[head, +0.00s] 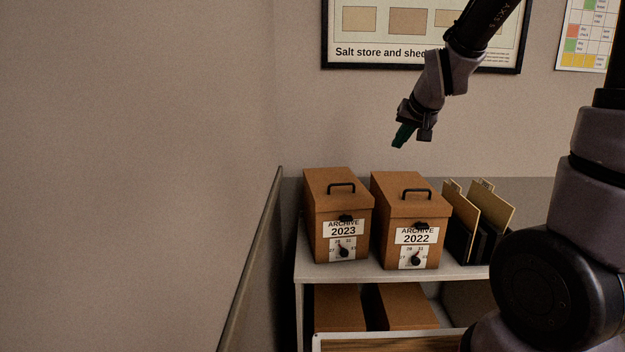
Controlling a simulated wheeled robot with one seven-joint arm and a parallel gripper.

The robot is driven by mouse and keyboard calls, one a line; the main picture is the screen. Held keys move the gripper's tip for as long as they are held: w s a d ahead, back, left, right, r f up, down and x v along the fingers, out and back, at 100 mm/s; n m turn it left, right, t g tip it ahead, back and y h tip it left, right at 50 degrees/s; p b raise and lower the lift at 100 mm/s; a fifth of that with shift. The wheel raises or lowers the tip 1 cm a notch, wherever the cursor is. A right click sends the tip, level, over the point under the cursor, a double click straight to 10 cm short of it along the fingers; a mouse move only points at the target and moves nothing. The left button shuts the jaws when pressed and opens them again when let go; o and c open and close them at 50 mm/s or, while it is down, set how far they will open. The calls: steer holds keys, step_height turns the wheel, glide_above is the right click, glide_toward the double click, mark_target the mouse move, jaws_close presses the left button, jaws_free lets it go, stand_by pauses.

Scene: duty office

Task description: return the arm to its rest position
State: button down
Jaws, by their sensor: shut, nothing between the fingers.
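My gripper (402,138) is in the upper middle of the head view, at the end of my dark arm, which comes in from the upper right. The part of my arm past the top edge of the view is hidden.
Two brown boxes, Archive 2023 (323,208) and Archive 2022 (397,214), stand on a shelf unit (452,272). A file rack (474,243) is to their right. A framed poster (343,50) hangs behind my arm. A wall fills the left.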

steer(key=s+d+r, duration=0.1)
steer(key=s+r, duration=0.2)
steer(key=s, duration=0.4)
steer(key=s+d+r+m+g, duration=0.1)
steer(key=s+r, duration=0.2)
steer(key=s, duration=0.4)
steer(key=s+r, duration=0.3)
steer(key=s, duration=0.5)
steer(key=shift+d+m+y, duration=0.3)
steer(key=shift+d, duration=0.1)
steer(key=shift+w+r, duration=0.1)
